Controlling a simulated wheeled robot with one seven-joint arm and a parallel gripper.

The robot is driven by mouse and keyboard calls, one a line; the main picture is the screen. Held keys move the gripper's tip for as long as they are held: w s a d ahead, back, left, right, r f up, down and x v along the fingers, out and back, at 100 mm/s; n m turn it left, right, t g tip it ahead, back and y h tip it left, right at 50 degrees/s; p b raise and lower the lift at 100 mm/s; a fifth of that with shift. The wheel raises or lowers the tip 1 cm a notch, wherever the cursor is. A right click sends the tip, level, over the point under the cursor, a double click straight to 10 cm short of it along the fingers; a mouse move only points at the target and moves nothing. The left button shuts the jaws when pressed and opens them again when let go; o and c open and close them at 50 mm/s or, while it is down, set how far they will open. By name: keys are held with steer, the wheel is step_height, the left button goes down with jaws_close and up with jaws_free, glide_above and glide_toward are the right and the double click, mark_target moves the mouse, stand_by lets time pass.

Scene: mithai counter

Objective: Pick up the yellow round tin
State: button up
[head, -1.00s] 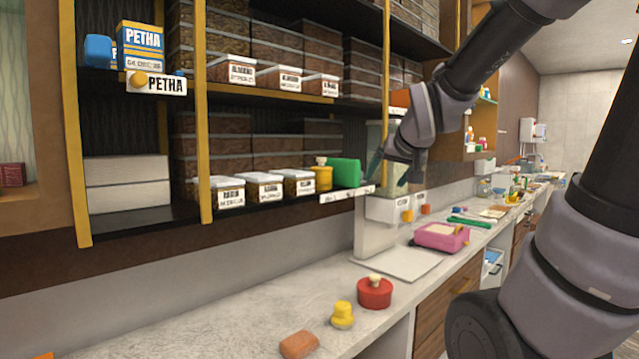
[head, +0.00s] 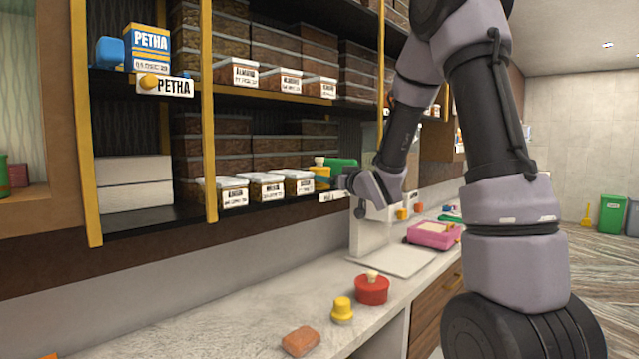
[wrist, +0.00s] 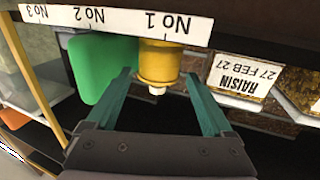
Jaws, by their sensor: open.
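The yellow round tin (wrist: 160,66) stands on the lower shelf behind the label strip (wrist: 120,22), which reads No 1, No 2 and No 3. In the head view the tin (head: 321,170) shows between a small labelled box and the green container (head: 343,170). My gripper (wrist: 158,80) is open and points at the tin. In the wrist view, its teal fingers lie to either side of the tin's lower outline; whether they reach around it I cannot tell. The left finger overlaps the edge of the green container. My gripper (head: 329,182) also shows at the shelf front in the head view.
A raisin box (wrist: 241,78) stands close beside the tin. A shelf post (head: 382,60) rises right of the green container. Below, the counter holds a red lidded pot (head: 372,291), a yellow knobbed object (head: 342,311), a brown block (head: 300,341) and a pink tray (head: 432,243).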

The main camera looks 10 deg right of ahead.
steer(key=x, duration=0.6)
steer(key=shift+w, duration=0.3)
steer(key=shift+c, duration=0.3)
steer(key=c, duration=1)
